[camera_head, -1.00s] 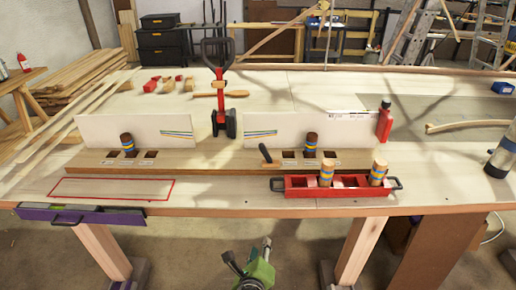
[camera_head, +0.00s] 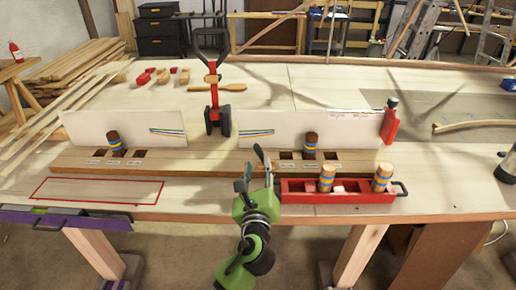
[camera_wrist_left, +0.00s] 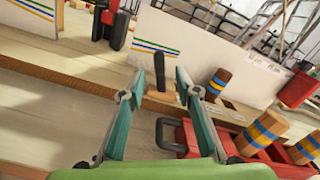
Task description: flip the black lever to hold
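A small black lever (camera_wrist_left: 159,72) stands upright, tilted slightly, at the wooden slotted board (camera_wrist_left: 70,75), between my fingers in the left wrist view. In the head view the lever (camera_head: 258,152) shows just beyond my fingertips, left of the right-hand slots. My left gripper (camera_head: 256,172) is open, with its two green fingers (camera_wrist_left: 150,100) spread and nothing between them that they touch. It reaches over the table's front edge, just left of the red tray. Labels by the slots are too small to read. My right gripper is not in view.
The red tray (camera_head: 345,197) with two striped wooden pegs (camera_head: 327,178) stands close on the right. A peg (camera_head: 311,143) stands in the board's right-hand slots, another (camera_head: 115,143) in the left ones. White panels (camera_head: 282,128) stand behind. A red-outlined area (camera_head: 100,190) is clear.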

